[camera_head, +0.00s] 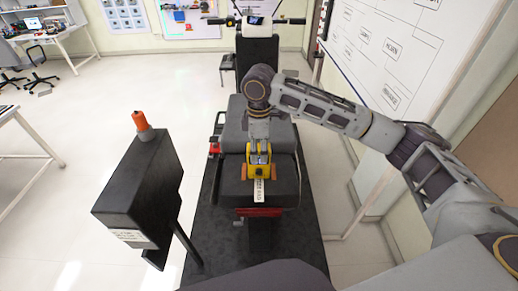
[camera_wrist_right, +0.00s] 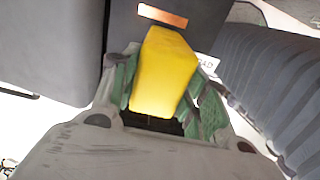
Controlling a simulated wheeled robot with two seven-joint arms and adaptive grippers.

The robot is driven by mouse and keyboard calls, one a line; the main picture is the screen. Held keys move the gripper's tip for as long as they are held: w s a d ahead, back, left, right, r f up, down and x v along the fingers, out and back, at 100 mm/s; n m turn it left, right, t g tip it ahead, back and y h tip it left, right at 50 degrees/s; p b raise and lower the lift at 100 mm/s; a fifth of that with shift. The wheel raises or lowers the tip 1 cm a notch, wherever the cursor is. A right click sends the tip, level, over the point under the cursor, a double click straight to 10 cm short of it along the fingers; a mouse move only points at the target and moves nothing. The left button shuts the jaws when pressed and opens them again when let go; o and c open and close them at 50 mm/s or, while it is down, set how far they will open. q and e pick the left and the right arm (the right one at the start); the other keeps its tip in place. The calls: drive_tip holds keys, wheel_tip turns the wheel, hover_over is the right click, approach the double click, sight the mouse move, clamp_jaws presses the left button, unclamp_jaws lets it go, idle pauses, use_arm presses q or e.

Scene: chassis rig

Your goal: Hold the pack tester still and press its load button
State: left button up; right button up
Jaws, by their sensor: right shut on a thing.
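The yellow pack tester (camera_head: 259,172) sits on the dark seat of the chassis rig. My right gripper (camera_head: 259,151) comes down on it from above. In the right wrist view, the green-padded fingers of my right gripper (camera_wrist_right: 160,100) are shut on the yellow tester body (camera_wrist_right: 165,70). An orange strip (camera_wrist_right: 162,16) shows beyond the yellow body. I cannot make out the load button clearly. My left gripper is not in view.
A black box (camera_head: 135,195) with an orange-tipped piece (camera_head: 142,122) on top stands on a post at left. The rig stands on a black mat (camera_head: 300,270). A whiteboard (camera_head: 400,50) is at right. Floor left of the rig is mostly clear.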

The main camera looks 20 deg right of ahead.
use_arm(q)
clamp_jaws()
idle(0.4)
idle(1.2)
